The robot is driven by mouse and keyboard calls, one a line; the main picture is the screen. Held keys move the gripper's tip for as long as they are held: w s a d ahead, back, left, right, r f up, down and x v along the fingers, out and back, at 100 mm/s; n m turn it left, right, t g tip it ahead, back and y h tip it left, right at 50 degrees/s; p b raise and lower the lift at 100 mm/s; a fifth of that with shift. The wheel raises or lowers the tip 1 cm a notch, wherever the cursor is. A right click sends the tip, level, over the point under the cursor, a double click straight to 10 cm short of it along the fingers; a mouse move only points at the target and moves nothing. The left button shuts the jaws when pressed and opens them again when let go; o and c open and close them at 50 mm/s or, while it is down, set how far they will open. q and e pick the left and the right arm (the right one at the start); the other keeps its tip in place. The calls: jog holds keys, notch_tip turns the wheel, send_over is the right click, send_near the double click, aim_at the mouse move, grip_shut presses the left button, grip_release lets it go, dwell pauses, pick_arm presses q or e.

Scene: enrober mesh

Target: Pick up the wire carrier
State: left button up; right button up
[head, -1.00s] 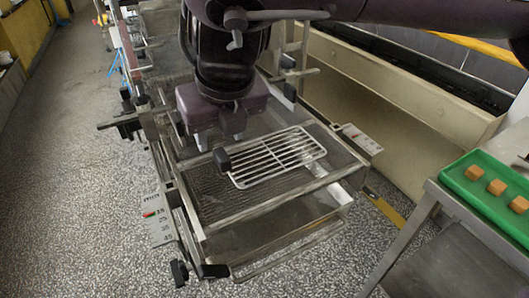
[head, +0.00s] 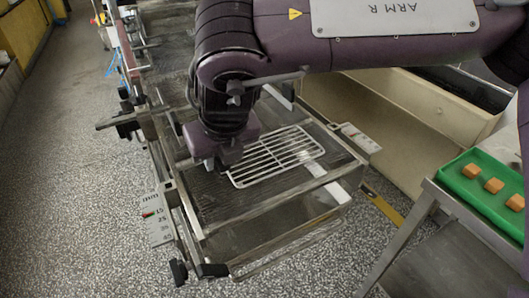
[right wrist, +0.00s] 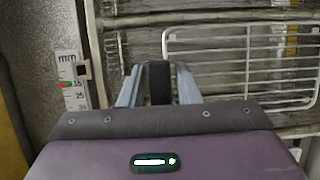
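The wire carrier (head: 277,160) is a white wire rack with a black grip block at its left end. It lies on the mesh belt (head: 212,207) of the enrober. My right gripper (head: 224,162) is low over that left end and hides most of the block in the head view. In the right wrist view the black block (right wrist: 159,82) stands between the two grey fingers (right wrist: 158,92), with a narrow gap visible at each side. The gripper looks open around it. The white wires (right wrist: 248,62) extend to the right there. My left gripper is out of view.
A green tray (head: 463,199) with several brown cubes sits on a metal stand at the right. A scale plate (head: 153,216) and black knobs line the belt frame's left side. A metal rail (head: 270,207) crosses the belt in front of the carrier.

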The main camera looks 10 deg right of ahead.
grip_shut()
